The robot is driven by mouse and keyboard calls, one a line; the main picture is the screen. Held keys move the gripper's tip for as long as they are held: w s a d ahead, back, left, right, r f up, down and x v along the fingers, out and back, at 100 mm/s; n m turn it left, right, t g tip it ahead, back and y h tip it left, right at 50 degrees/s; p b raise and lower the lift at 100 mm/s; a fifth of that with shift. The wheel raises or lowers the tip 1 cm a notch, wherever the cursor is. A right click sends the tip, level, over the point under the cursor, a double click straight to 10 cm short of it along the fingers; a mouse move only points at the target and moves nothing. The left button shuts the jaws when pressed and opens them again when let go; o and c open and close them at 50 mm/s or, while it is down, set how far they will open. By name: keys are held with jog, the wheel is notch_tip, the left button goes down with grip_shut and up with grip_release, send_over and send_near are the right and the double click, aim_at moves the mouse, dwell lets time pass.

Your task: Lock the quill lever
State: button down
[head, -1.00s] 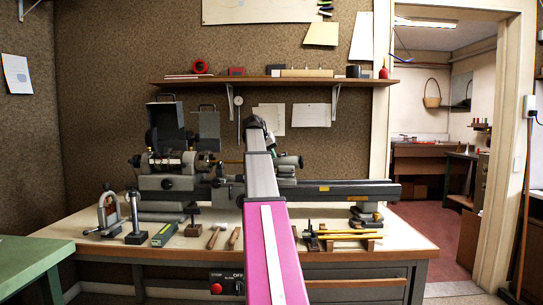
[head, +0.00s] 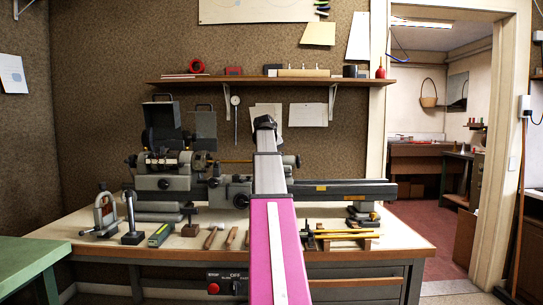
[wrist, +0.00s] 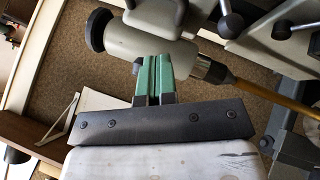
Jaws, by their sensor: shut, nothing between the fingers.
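My gripper (wrist: 154,62) shows in the wrist view with its green fingers together and nothing between them. The fingertips overlap the grey tailstock body (wrist: 140,45) in the picture; I cannot tell if they touch it. The tailstock has a dark round knob (wrist: 97,31) at one end and a dark collar with a brass rod (wrist: 262,95) at the other. Two black-ended levers, one dark (wrist: 230,20) and one ball-ended (wrist: 283,28), stand at the upper right. I cannot tell which part is the quill lever. In the head view my arm hides the gripper and part of the tailstock (head: 289,161).
The lathe bed (head: 340,189) runs along the bench (head: 90,246). Several hand tools and a wooden rack (head: 345,241) line its front. A shelf (head: 270,82) is on the wall above. A doorway is open at the right.

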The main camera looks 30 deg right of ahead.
jog(key=shift+s+d+n+t+y, duration=0.4)
jog(key=shift+s+d+n, duration=0.15)
jog(key=shift+d+n, duration=0.25)
jog(key=shift+s+d+n+t+y, duration=0.4)
jog(key=shift+s+d+n, duration=0.2)
jog(key=shift+d+n, duration=0.2)
jog(key=shift+s+d+n+t+y, duration=0.4)
jog(key=shift+s+d+n, duration=0.15)
jog(key=shift+d+n, duration=0.25)
jog(key=shift+d, duration=0.1)
